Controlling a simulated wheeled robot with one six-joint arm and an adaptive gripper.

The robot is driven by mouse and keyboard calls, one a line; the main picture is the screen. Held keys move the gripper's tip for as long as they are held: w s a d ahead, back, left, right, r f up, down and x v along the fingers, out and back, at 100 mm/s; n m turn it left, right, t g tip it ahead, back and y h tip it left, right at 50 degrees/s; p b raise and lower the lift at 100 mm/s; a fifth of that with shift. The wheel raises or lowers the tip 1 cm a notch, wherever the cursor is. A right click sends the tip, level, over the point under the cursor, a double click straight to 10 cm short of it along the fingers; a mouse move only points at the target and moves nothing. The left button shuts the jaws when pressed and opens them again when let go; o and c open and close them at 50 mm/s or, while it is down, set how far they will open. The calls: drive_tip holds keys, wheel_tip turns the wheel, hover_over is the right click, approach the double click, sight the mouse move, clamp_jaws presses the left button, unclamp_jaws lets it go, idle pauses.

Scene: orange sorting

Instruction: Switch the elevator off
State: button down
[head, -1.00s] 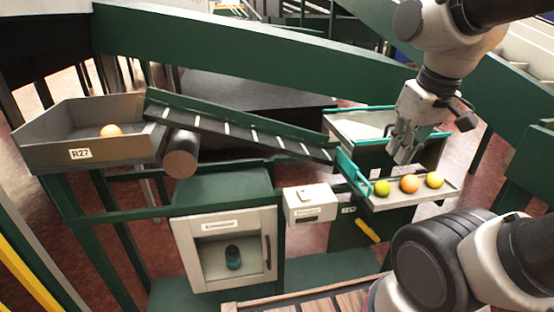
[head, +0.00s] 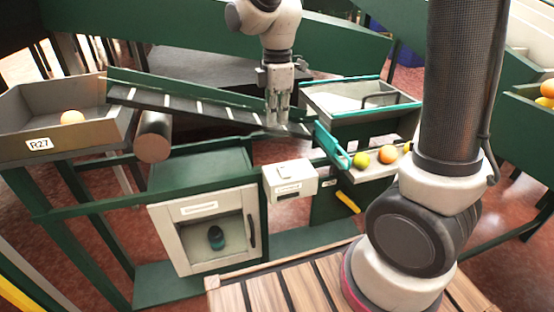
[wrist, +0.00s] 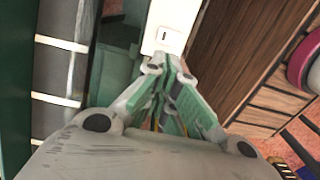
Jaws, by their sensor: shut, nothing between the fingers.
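The elevator, a sloping dark belt with pale cleats (head: 190,104), runs from the grey bin down to the right; part of it shows at the left of the wrist view (wrist: 60,75). A white switch box (head: 290,181) with a small rocker on top stands below the belt's lower end. In the wrist view the white box (wrist: 176,18) and its switch lie just beyond my fingertips. My gripper (head: 278,120) is shut and empty, pointing down above the box, apart from it in the head view. In the wrist view its fingertips (wrist: 166,66) are together; contact cannot be told.
A glass-doored cabinet (head: 180,262) stands below left. A wooden slatted surface (head: 262,294) lies in front.

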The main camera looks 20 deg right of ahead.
sight(278, 171)
idle(0.3)
wheel_tip(278, 171, down, 14)
idle(0.6)
drive_tip(key=shift+f, duration=0.3)
drive_tip(key=shift+s, duration=0.1)
drive_tip(key=shift+s+r, duration=0.3)
drive_tip(key=shift+s, duration=0.3)
